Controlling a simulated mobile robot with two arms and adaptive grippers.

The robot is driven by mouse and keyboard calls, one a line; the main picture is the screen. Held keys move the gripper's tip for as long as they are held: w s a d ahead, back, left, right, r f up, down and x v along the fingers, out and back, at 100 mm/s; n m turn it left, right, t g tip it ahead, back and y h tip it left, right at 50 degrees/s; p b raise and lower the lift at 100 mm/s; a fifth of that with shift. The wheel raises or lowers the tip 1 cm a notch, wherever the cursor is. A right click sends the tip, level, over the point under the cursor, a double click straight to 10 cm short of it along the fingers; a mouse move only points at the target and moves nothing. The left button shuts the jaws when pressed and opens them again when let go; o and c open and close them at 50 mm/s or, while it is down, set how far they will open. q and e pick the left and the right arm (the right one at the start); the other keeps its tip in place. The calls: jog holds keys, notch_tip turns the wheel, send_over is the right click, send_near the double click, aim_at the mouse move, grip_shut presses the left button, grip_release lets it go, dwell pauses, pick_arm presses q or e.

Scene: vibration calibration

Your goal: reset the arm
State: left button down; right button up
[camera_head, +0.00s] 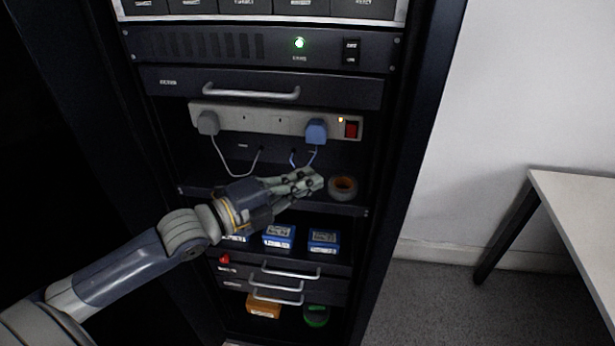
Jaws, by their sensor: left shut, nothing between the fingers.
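My left arm (130,264) reaches in from the lower left toward the open rack cabinet. My left gripper (316,180) is shut and empty, in front of the shelf below the power strip. Its fingertips are just left of a roll of tape (343,188) on that shelf; I cannot tell whether they touch it. My right gripper does not show.
The power strip (262,121) holds a grey plug (208,123) and a blue plug (316,132) with hanging cords. Below are blue boxes (324,241), drawers with handles, an orange box (263,306) and a green roll (316,316). A table (582,205) stands right.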

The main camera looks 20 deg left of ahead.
pick_arm(q)
jog(key=s+f+n+g+y, duration=0.1)
jog(key=s+f+n+y, duration=0.15)
jog(key=f, duration=0.25)
jog(key=s+d+f+n+g+y, duration=0.1)
jog(key=s+f+n+g, duration=0.1)
jog(key=f+n, duration=0.3)
jog(key=s+f+n+g+y, duration=0.1)
jog(key=s+f+n, duration=0.1)
jog(key=f, duration=0.4)
jog(key=s+f+n+g+y, duration=0.2)
jog(key=s+f+n+g, duration=0.2)
jog(key=s+f+n, duration=0.3)
jog(key=s+f+n+g+y, duration=0.2)
jog(key=s+f+n+g, duration=0.25)
jog(key=s, duration=0.55)
notch_tip(320, 180, down, 26)
jog(key=s, duration=0.2)
jog(key=s+a+f+g, duration=0.2)
jog(key=s+f, duration=1.3)
jog(key=s, duration=0.1)
jog(key=shift+s+a+f, duration=0.15)
jog(key=shift+s, duration=0.15)
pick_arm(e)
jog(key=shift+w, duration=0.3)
